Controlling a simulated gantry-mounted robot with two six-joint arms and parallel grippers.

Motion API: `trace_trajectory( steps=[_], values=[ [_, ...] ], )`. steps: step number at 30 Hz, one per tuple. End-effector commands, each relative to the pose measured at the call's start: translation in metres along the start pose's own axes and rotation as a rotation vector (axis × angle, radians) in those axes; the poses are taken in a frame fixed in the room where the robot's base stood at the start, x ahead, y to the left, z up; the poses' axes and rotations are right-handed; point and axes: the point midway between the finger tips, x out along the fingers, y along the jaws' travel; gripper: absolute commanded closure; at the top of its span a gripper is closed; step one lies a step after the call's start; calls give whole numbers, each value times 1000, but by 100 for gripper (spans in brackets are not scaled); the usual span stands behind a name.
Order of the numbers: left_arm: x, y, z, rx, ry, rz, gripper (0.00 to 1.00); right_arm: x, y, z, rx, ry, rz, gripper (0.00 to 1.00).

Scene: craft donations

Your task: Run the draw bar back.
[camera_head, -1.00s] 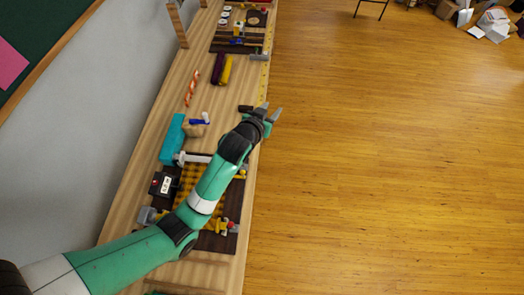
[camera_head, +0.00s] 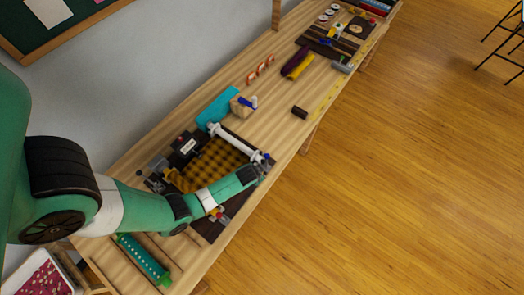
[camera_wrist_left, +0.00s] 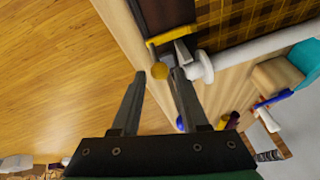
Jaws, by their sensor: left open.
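The white draw bar (camera_head: 238,140) lies across the far end of the dark board with a yellow-and-black checked panel (camera_head: 212,163). In the left wrist view the bar (camera_wrist_left: 250,52) runs in from the right and ends in a round collar (camera_wrist_left: 201,66). My left gripper (camera_head: 262,170) is at the board's right edge, near that bar end. My right gripper is not in view.
A teal block (camera_head: 218,105) and a wooden block with a blue-handled piece (camera_head: 243,104) stand beyond the bar. A dark small block (camera_head: 299,112) lies near the bench's right edge. A teal strip (camera_head: 143,259) lies in front. Bench between the blocks is clear.

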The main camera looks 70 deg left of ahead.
Motion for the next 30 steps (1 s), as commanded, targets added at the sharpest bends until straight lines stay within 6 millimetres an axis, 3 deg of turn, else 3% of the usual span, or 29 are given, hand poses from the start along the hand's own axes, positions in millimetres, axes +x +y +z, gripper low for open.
trace_trajectory(
  steps=[1, 3, 9, 20, 27, 30],
  values=[
    [21, 2, 4, -1, 0, -1, 56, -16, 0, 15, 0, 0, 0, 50],
    [36, 1, 4, -1, -1, -1, 56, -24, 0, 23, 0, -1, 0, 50],
    [63, 0, 1, 0, -1, -1, 56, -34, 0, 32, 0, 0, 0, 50],
    [68, 0, 0, 1, 0, 0, 56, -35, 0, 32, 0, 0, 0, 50],
    [68, 0, 0, 1, 0, 0, 98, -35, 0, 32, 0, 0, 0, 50],
    [68, 0, 0, 1, 0, 0, 100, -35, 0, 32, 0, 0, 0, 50]
  ],
)
